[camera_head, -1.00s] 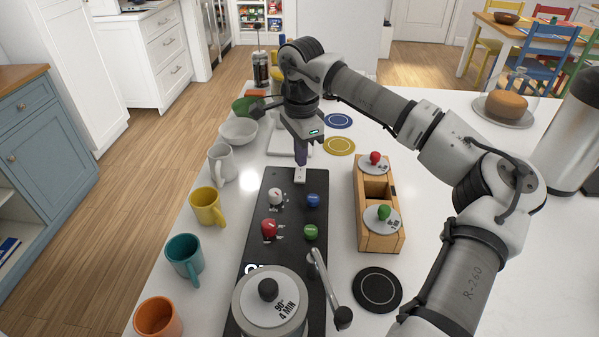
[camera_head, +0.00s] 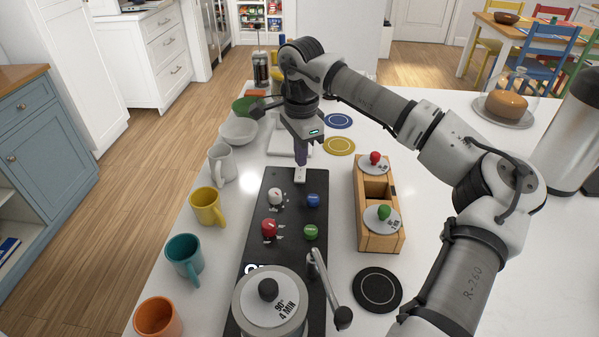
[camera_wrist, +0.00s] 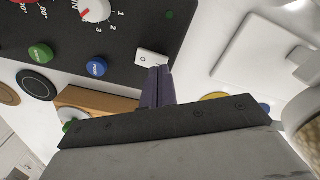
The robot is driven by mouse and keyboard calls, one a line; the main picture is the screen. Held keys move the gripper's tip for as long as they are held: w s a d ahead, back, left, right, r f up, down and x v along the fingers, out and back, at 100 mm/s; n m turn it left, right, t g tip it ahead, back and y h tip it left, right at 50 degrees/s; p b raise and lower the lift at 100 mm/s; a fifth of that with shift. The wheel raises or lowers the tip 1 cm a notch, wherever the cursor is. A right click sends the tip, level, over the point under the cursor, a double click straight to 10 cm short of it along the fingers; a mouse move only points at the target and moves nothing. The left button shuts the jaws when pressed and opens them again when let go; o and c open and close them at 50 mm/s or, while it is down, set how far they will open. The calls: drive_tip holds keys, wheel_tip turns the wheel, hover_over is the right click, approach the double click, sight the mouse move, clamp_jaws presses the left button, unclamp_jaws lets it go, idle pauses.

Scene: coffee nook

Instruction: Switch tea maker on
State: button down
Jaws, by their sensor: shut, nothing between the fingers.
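The tea maker is a black panel (camera_head: 283,243) on the white counter, with a grey lidded pot (camera_head: 270,303) at its near end. Its white rocker switch (camera_head: 300,175) sits at the far right corner; it also shows in the wrist view (camera_wrist: 151,58). White (camera_head: 276,197), red (camera_head: 269,229), blue (camera_head: 313,200) and green (camera_head: 311,232) knobs are on the panel. My gripper (camera_head: 301,164) points down with its purple fingers shut and empty. In the wrist view, the fingertips (camera_wrist: 160,69) are at the switch's edge; I cannot tell if they press it. A small light (camera_wrist: 169,15) near the switch looks dark green.
Yellow (camera_head: 207,207), teal (camera_head: 184,256) and orange (camera_head: 158,317) mugs line the left edge, with a white one (camera_head: 222,164) beyond. A wooden box (camera_head: 379,240) with lidded canisters stands right of the panel. A white slab (camera_wrist: 262,58) lies beyond the switch.

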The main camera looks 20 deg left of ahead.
sight(300, 170)
drive_tip(key=shift+f+b, duration=0.75)
drive_tip(key=shift+f, duration=0.3)
idle(0.4)
drive_tip(key=shift+r, duration=0.1)
drive_tip(key=shift+r+p, duration=2.3)
drive_tip(key=shift+r, duration=1.2)
drive_tip(key=shift+f, duration=0.1)
